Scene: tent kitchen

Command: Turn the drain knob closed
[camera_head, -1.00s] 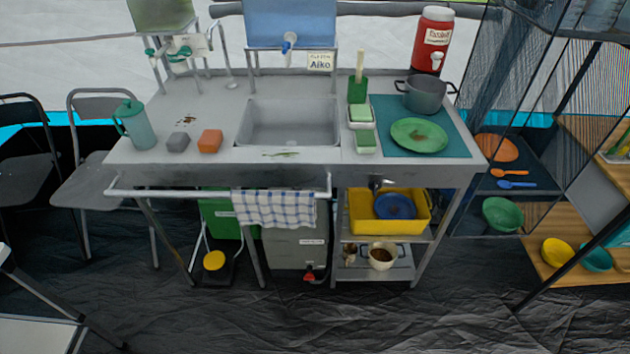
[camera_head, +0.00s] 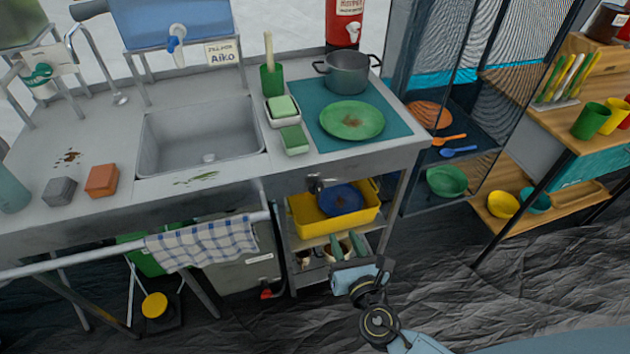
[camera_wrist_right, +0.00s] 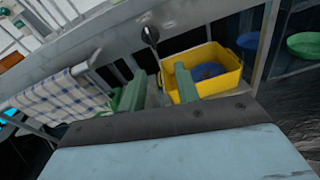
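A dark metal knob (camera_head: 315,184), which I take for the drain knob, sticks out from the counter's front face, right of the sink (camera_head: 200,140). It shows in the right wrist view (camera_wrist_right: 151,36) as a rounded dark end on a stem, above and slightly left of the fingertips. Its exact turn angle is hard to tell. My right gripper (camera_head: 348,246) is in front of the shelf below the counter, lower than the knob and slightly right of it. Its two green fingers (camera_wrist_right: 160,80) are apart, with nothing between them, and do not touch the knob. My left gripper is out of view.
A yellow bin (camera_head: 305,222) with a blue bowl (camera_head: 341,199) sits on the shelf just below the knob. A checked towel (camera_head: 200,246) hangs on the front rail at left. A red valve (camera_head: 268,294) sits low on the grey container. A green plate (camera_head: 352,120) lies on the counter.

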